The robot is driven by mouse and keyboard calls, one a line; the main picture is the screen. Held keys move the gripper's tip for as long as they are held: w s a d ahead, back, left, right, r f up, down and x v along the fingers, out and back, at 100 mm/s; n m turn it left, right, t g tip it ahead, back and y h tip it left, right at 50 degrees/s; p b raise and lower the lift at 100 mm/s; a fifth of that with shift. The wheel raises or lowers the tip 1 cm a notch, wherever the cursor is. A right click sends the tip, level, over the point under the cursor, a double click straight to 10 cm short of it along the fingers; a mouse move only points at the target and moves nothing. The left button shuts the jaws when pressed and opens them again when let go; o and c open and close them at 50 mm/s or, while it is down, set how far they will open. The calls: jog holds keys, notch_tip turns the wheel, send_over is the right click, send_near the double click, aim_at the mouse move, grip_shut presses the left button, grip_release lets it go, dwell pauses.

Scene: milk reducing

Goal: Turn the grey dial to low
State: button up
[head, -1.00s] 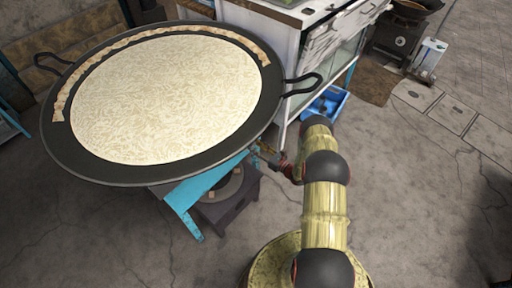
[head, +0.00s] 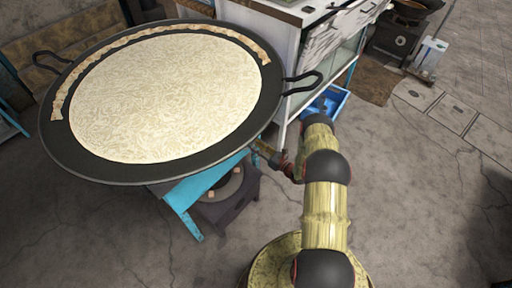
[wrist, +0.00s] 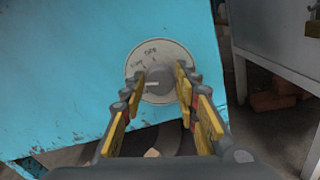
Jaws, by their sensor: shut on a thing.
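The grey dial (wrist: 157,84) is a round knob on a pale plate with dark markings, set on the worn blue panel (wrist: 90,70) of the stand. The lettering on its upper left is too small to read surely. My gripper (wrist: 162,82) has its yellow-padded fingers on both sides of the knob and is shut on it. In the head view the blue stand (head: 192,190) shows below the large pan, and the dial is hidden. The end of my arm reaches to the stand's right side, just below the pan's rim.
A wide black pan (head: 100,172) of milky white liquid sits above the stand, its handle (head: 303,84) jutting right near my arm. A low dark burner stand (head: 238,205) is underneath. A white cabinet (head: 262,35) and blue crate (head: 337,97) stand behind. Floor at front is clear.

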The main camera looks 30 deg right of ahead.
jog(key=m+b, duration=0.1)
jog(key=m, duration=0.2)
jog(key=shift+f+b, duration=0.1)
jog(key=shift+b, duration=0.25)
jog(key=shift+d+m+b, duration=0.1)
jog(key=shift+m+b, duration=0.45)
jog(key=shift+m, duration=0.95)
jog(key=o, duration=1.1)
jog(key=shift+o, duration=0.3)
jog(key=v, duration=1.2)
